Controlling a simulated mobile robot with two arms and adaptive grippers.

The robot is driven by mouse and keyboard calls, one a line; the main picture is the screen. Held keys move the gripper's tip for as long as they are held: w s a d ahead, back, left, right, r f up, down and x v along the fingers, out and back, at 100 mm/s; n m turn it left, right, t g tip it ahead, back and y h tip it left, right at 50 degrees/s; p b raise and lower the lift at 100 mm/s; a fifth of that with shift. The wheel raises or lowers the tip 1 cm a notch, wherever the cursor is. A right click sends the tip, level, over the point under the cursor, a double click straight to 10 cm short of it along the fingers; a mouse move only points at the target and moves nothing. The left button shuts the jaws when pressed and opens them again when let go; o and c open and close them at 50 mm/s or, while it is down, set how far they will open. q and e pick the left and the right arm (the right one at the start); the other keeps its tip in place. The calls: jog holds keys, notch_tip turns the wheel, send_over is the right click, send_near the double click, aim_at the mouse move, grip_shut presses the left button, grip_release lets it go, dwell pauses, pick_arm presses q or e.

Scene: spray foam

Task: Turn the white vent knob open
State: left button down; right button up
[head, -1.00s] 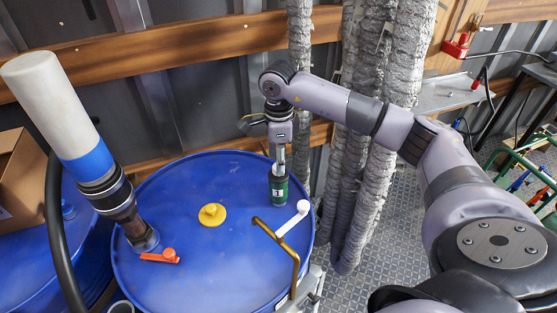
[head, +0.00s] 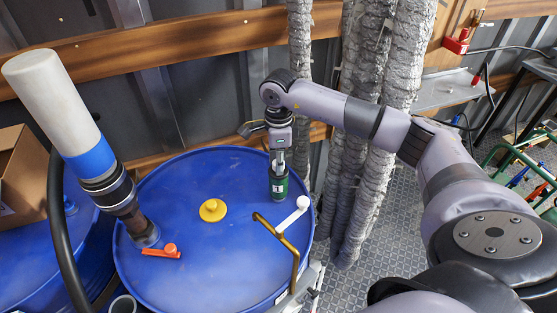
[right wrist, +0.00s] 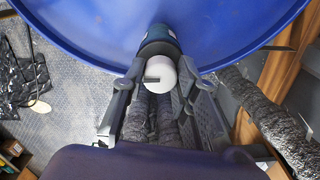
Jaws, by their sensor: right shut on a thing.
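The white vent knob (right wrist: 162,72) shows in the right wrist view as a round cap with a dark slot or bar, on top of a dark green cylinder. That green cylinder (head: 279,187) stands upright on the blue drum lid (head: 190,265) near its right back edge in the head view. My right gripper (head: 279,164) points down over the cylinder, with its fingers on both sides of the white knob, shut on it. In the head view the knob is mostly hidden by the fingers. My left gripper is not in view.
A brass pipe (head: 293,260) and a white-tipped lever (head: 303,202) sit close in front of the green cylinder. A yellow cap (head: 213,210), an orange handle (head: 163,252) and a tall white-and-blue fitting (head: 88,150) are on the drum. Silver wrapped pipes (head: 375,150) stand to the right.

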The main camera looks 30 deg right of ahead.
grip_shut()
jog(key=shift+f+n+b, duration=0.15)
jog(key=shift+n+b, duration=0.25)
jog(key=shift+b, duration=0.55)
jog(key=o, duration=0.7)
grip_release()
notch_tip(320, 180, up, 12)
jog(key=shift+r, duration=0.15)
